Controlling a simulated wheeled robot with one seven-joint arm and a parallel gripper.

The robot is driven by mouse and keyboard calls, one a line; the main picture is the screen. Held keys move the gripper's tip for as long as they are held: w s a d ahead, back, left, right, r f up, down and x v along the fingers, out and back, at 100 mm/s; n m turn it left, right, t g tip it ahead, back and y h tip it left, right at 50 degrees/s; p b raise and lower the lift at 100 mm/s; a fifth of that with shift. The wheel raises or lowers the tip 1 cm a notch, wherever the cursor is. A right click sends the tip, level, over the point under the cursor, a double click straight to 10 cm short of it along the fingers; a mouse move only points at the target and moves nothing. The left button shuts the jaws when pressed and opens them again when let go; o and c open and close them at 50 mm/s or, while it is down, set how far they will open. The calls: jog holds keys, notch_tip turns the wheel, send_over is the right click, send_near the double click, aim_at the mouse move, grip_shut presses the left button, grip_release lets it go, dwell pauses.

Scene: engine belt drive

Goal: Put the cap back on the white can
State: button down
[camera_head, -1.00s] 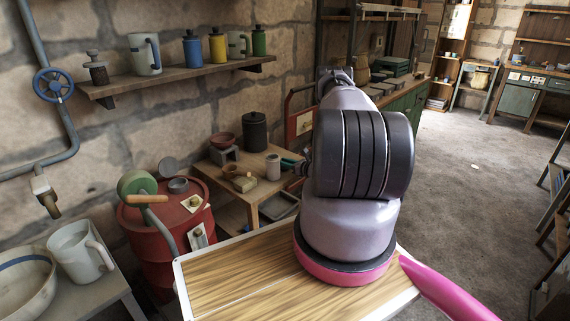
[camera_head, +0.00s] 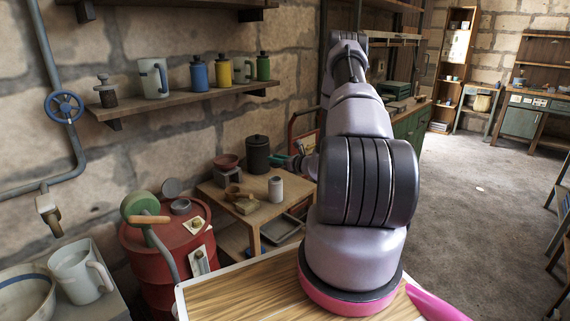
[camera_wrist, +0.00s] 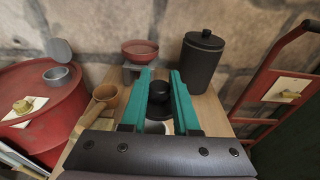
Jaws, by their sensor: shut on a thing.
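The white can (camera_head: 276,189) stands upright on the small wooden table, near its right side. My gripper (camera_head: 284,161) has teal fingers and appears above the can in the head view, apart from it. In the wrist view my gripper (camera_wrist: 161,76) is shut on the black cap (camera_wrist: 159,92), a round knob on a wider dark disc. A pale patch under the cap, close to the palm, may be the can; the palm hides most of it. The cap is too small to make out in the head view.
On the small table (camera_head: 240,221) stand a black lidded canister (camera_head: 257,155), a red bowl (camera_head: 226,161) and a wooden ladle or cup (camera_wrist: 105,97). A red drum (camera_head: 160,258) stands to the left. A red hand truck (camera_wrist: 272,62) leans at the right.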

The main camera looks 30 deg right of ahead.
jog(key=shift+s+a+r, duration=0.1)
jog(key=shift+s+a, duration=0.1)
jog(key=shift+a, duration=0.1)
jog(key=shift+f, duration=2.4)
jog(key=shift+w+f, duration=0.1)
jog(key=shift+f, duration=0.65)
jog(key=c, duration=0.6)
grip_release()
jog(key=v, duration=1.1)
jog(key=shift+r, duration=0.15)
